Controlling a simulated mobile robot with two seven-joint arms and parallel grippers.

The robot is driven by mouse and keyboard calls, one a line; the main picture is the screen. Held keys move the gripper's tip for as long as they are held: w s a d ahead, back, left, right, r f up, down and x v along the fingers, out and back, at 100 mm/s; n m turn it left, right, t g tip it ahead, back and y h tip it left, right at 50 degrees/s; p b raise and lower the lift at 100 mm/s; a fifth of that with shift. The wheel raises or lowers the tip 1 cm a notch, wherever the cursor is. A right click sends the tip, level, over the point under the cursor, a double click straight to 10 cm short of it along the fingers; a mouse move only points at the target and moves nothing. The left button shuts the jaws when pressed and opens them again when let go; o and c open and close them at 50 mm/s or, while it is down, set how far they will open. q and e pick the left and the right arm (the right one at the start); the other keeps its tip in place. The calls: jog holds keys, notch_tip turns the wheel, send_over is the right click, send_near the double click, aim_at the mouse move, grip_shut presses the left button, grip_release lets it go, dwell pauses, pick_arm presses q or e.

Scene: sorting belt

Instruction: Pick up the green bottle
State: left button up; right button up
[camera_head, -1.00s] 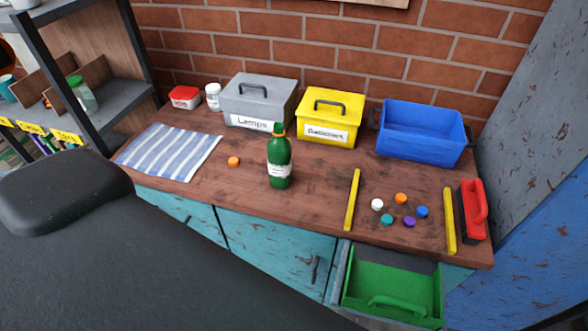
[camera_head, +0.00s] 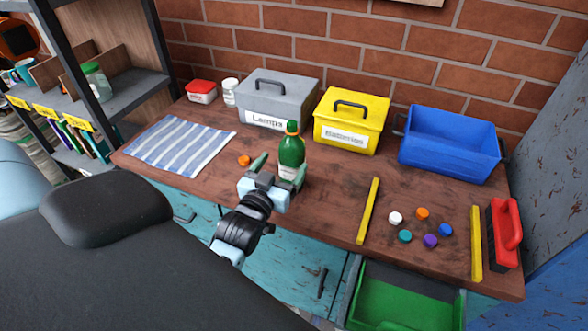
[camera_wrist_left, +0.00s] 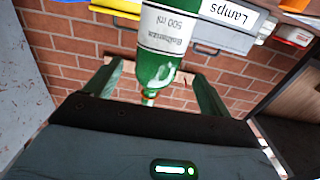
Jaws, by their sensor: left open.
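In the left wrist view the picture is turned over: the bottle (camera_wrist_left: 163,45) shows neck down between the two green fingers of my left gripper (camera_wrist_left: 157,88), with visible gaps on both sides. My right gripper is not in view.
Behind the bottle stand a grey Lamps box (camera_head: 275,98), a yellow Batteries box (camera_head: 349,120) and a blue bin (camera_head: 450,147). An orange cap (camera_head: 244,160) and striped cloth (camera_head: 180,145) lie left. A yellow bar (camera_head: 369,210) and several caps lie right. A green drawer (camera_head: 400,300) is open.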

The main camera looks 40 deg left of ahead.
aim_at(295, 146)
pick_arm(q)
jog(key=shift+p+x, duration=0.35)
jog(key=shift+x, duration=3.6)
jog(key=shift+d+r, duration=0.1)
jog(key=shift+d, duration=0.05)
jog(key=shift+c, duration=0.4)
jog(key=c, duration=1.4)
